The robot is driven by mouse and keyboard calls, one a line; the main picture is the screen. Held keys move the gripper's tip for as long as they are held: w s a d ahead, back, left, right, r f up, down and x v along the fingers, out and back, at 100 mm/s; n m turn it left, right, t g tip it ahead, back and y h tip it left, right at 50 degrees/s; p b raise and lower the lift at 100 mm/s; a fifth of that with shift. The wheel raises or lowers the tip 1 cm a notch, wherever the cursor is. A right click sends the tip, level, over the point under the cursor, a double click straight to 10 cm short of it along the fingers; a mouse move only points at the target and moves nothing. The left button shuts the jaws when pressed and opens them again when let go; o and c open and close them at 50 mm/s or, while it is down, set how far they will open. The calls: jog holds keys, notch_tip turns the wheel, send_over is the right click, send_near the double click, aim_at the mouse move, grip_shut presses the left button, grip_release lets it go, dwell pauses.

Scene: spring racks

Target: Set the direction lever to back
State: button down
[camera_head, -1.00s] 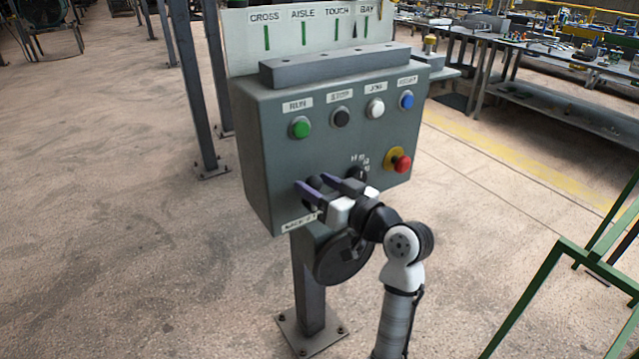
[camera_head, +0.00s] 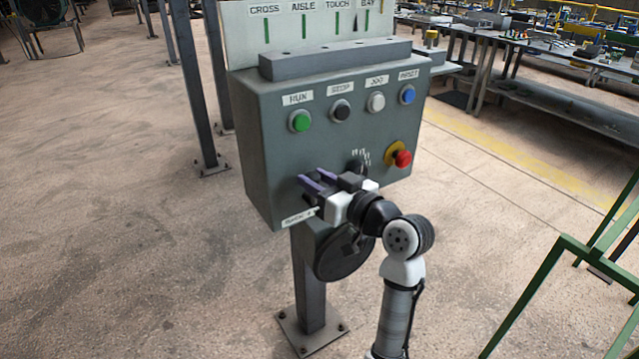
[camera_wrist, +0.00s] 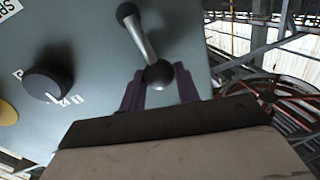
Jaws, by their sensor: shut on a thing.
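The direction lever (camera_wrist: 143,42) is a short silver rod with a black ball at each end, on the grey front of the control box. In the wrist view its nearer black ball sits between the purple fingers of my gripper (camera_wrist: 158,90), which is shut on it. The rod slants up and left to the smaller ball. In the head view my gripper (camera_head: 312,181) is at the lower left of the control box (camera_head: 262,150). There my fingers and wrist hide most of the lever. I cannot read the lever's position markings.
A black rotary knob (camera_wrist: 48,84) is beside the lever. The box also has a red emergency button (camera_head: 403,159) and a row of push buttons, including a green one (camera_head: 300,121). A green rail (camera_head: 545,275) stands at the right. The floor at left is open.

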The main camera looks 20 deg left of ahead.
aim_at(286, 182)
jog(key=shift+s+a+f+n+h+b, duration=0.2)
jog(key=shift+s+a+n+b, duration=0.2)
jog(key=shift+n+b, duration=0.6)
jog(key=shift+s+a+f+n+h+b, duration=0.25)
jog(key=shift+s+n+b, duration=0.25)
jog(key=shift+n+b, duration=0.55)
jog(key=shift+s+a+f+n+h+b, duration=0.15)
jog(key=shift+s+a+n+b, duration=0.3)
jog(key=shift+n+b, duration=0.55)
jog(key=c, duration=1)
grip_release()
jog(key=shift+c, duration=0.2)
jog(key=b+v, duration=0.2)
jog(key=v, duration=1.2)
jog(key=shift+a+r, duration=0.1)
jog(key=shift+a, duration=0.1)
